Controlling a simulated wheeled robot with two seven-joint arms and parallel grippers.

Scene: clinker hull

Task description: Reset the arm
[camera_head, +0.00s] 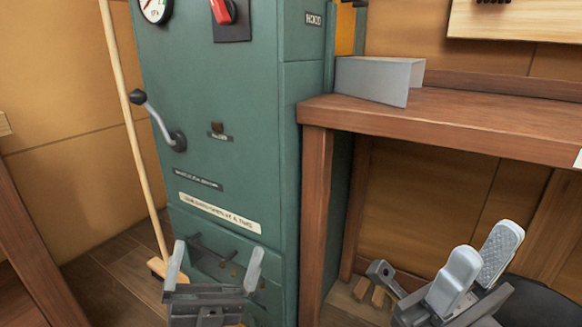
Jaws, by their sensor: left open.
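My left gripper (217,256) is low in the head view, in front of the lower part of the green cabinet (240,110). Its two fingers stand upright and wide apart, with nothing between them. My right gripper (480,258) is at the lower right, in front of the open space under the wooden bench. Its two fingers are apart, one showing its ribbed inner pad, and nothing is seen between them. A grey lever (157,120) with a black knob is on the cabinet front, tilted up to the left. Neither gripper appears to touch it.
A wooden bench (470,120) with a grey metal angle piece (375,78) on it stands right of the cabinet. A pale pole (128,125) leans left of the cabinet. A gauge (154,8) and a red switch (223,10) are at the cabinet's top.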

